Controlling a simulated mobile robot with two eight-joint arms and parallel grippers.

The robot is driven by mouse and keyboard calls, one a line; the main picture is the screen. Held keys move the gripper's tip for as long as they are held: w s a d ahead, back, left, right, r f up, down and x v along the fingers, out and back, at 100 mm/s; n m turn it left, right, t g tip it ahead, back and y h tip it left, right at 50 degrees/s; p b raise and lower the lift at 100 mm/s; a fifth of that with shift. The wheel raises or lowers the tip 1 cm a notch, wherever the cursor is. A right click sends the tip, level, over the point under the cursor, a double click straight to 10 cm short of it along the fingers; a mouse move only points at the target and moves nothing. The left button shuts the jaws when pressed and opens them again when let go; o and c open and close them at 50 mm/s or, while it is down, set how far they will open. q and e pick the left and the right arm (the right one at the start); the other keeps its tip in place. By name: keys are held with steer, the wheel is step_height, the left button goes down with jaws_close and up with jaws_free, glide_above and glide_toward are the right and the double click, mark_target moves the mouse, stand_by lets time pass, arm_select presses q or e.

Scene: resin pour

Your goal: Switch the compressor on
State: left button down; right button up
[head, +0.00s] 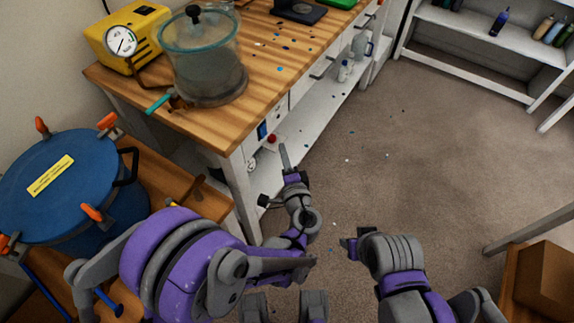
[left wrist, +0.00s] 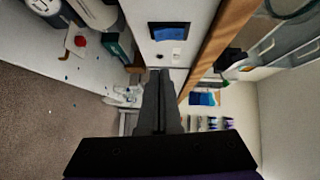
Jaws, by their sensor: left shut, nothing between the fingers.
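No part is plainly marked as the compressor. A red round knob (head: 271,138) shows low under the workbench's front edge, and in the left wrist view a red knob (left wrist: 80,41) sits on a pale surface at upper left. A blue panel (head: 262,130) is on the bench's white front; the left wrist view shows a blue panel (left wrist: 169,31) with a small pale plate (left wrist: 176,53) beside it. My left gripper (head: 284,155) is shut and empty, in front of the bench, apart from it. My right gripper (head: 347,244) is low over the floor; its fingers are unclear.
A yellow gauge unit (head: 125,37) and a clear chamber (head: 203,65) stand on the wooden benchtop (head: 270,60). A blue lidded pot (head: 65,185) is at left. White bottles (head: 345,70) stand on the lower shelf. A cardboard box (head: 545,280) is at lower right.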

mark_target(266, 134)
arm_select(q)
steer(key=shift+w+a+f, duration=0.2)
steer(key=shift+w+a, duration=0.7)
steer(key=shift+w, duration=0.2)
steer(key=shift+w+a+f, duration=0.15)
steer(key=shift+w+a, duration=0.7)
steer(key=shift+w, duration=0.25)
steer(key=shift+w+a+f+b, duration=0.1)
steer(key=shift+w+a+b, duration=0.05)
steer(key=shift+a+b, duration=0.15)
steer(key=shift+d+f, duration=0.1)
steer(key=shift+d, duration=0.05)
